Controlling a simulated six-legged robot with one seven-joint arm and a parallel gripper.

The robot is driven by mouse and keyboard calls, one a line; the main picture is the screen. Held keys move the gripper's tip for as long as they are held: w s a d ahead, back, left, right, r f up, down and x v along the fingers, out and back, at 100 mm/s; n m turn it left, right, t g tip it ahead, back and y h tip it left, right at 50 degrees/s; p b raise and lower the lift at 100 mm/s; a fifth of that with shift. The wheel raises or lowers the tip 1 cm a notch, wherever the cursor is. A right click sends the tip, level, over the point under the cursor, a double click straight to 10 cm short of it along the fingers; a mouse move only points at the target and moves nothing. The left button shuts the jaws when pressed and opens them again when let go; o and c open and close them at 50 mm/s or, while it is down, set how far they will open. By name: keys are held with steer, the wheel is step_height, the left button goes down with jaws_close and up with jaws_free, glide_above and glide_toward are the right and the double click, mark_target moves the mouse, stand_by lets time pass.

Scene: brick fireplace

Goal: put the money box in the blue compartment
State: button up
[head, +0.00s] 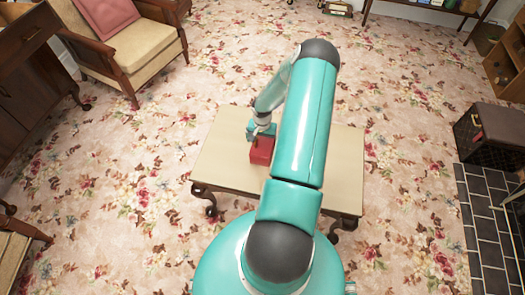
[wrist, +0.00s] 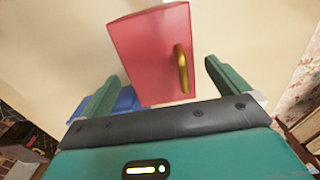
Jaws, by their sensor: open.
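A red box with a gold handle, which looks like the money box (head: 262,150), sits on the cream table. In the wrist view the red box (wrist: 150,45) lies between and ahead of the two green fingers. My gripper (wrist: 160,73) is open, with gaps on both sides of the box and nothing held. In the head view my gripper (head: 262,129) is right behind the box, partly hidden by my arm. A blue thing (wrist: 127,101), perhaps the blue compartment, shows beside the left finger, mostly hidden. I cannot tell its shape.
The cream table (head: 222,150) has bare top at left and right. A cushioned armchair (head: 128,55) stands at the back left, and a dark cabinet (head: 30,75) is at the left edge. A dark case (head: 490,135) stands at the right by the black tiles. Flowered carpet surrounds the table.

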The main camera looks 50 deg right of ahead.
mark_target(262, 144)
step_height(262, 144, down, 4)
steer(key=shift+f, duration=0.15)
steer(key=shift+c, duration=0.4)
steer(key=c, duration=1.1)
